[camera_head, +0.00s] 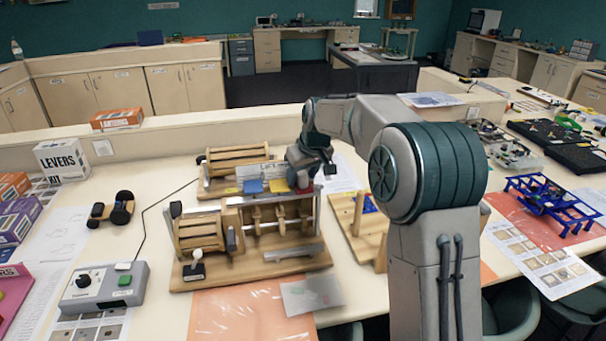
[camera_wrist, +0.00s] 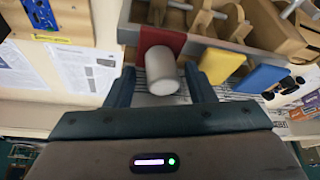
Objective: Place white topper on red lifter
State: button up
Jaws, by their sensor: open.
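The white topper (camera_wrist: 163,72) is a small pale cylinder in the wrist view. It lies between the two spread fingers of my gripper (camera_wrist: 160,80), with gaps visible at its sides. Its far end overlaps the red lifter (camera_wrist: 162,38), and it looks to be resting on it, though the contact is hidden. In the head view, my gripper (camera_head: 308,172) points down over the right end of the wooden machine, where a bit of the red lifter (camera_head: 303,189) shows. The topper is not clear in that view.
A yellow lifter (camera_head: 253,187) and a blue lifter (camera_head: 279,185) sit left of the red one on the wooden cam machine (camera_head: 258,268). A wooden board (camera_head: 350,215) lies to the right. A grey control box (camera_head: 103,287) stands at the left.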

jog(key=shift+r, duration=0.15)
jog(key=b+v, duration=0.1)
jog(key=v, duration=1.1)
jog(key=s+d+f+m, duration=0.2)
jog(key=s+d+f, duration=0.1)
jog(key=s, duration=0.8)
jog(key=s+d+f+m+h, duration=0.1)
jog(key=s+d+f, duration=0.3)
jog(key=s, duration=0.7)
jog(key=s+d+f+m+h, duration=0.1)
jog(key=s+d+f, duration=0.3)
jog(key=s, duration=0.8)
notch_tip(320, 180, down, 2)
jog(key=shift+d+m, duration=0.2)
jog(key=shift+m, duration=0.7)
